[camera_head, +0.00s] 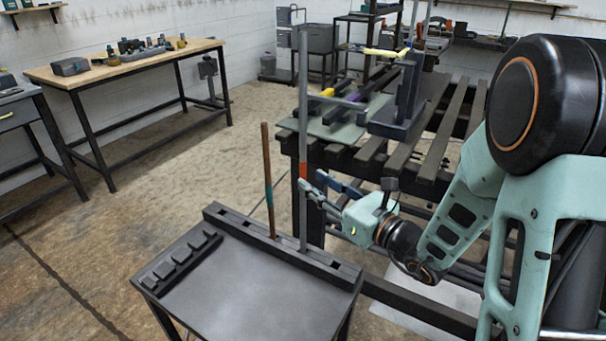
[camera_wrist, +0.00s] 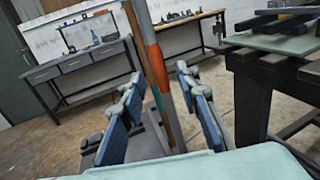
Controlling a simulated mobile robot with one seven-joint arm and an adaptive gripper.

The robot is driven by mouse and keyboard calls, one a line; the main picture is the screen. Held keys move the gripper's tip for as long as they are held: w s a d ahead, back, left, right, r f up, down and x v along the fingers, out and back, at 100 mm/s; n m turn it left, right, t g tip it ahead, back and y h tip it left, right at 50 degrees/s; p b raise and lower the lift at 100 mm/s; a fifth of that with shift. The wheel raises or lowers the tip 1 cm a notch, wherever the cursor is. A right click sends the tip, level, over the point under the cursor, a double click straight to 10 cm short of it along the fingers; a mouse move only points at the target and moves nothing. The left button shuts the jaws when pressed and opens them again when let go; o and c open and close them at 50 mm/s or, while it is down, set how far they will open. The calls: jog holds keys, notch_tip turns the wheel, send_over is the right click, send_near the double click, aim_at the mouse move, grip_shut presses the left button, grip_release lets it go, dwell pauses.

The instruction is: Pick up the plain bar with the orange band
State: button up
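The plain grey bar (camera_head: 303,110) stands upright in the slotted rail of the small dark table, with its orange band (camera_head: 303,171) low on it. It also shows, tilted in the picture, in the wrist view (camera_wrist: 153,50). My gripper (camera_head: 310,181) is open at about the height of the band. In the wrist view its blue-padded fingers (camera_wrist: 159,75) lie on either side of the bar, apart from it. I cannot tell whether the bar is between the fingertips or just beyond them.
A brown bar (camera_head: 267,155) with a teal band stands left of the grey bar in the same rail (camera_head: 235,222). The small table (camera_head: 250,285) has a ridged strip at its left. A slatted bench (camera_head: 430,150) with a dark stand (camera_head: 405,100) is behind my gripper.

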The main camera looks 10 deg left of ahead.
aim_at(305, 178)
jog(key=x, duration=0.4)
jog(key=shift+w+a+f, duration=0.2)
jog(key=shift+a+f, duration=0.05)
jog(key=shift+f, duration=0.1)
grip_shut()
jog(key=shift+r, duration=0.2)
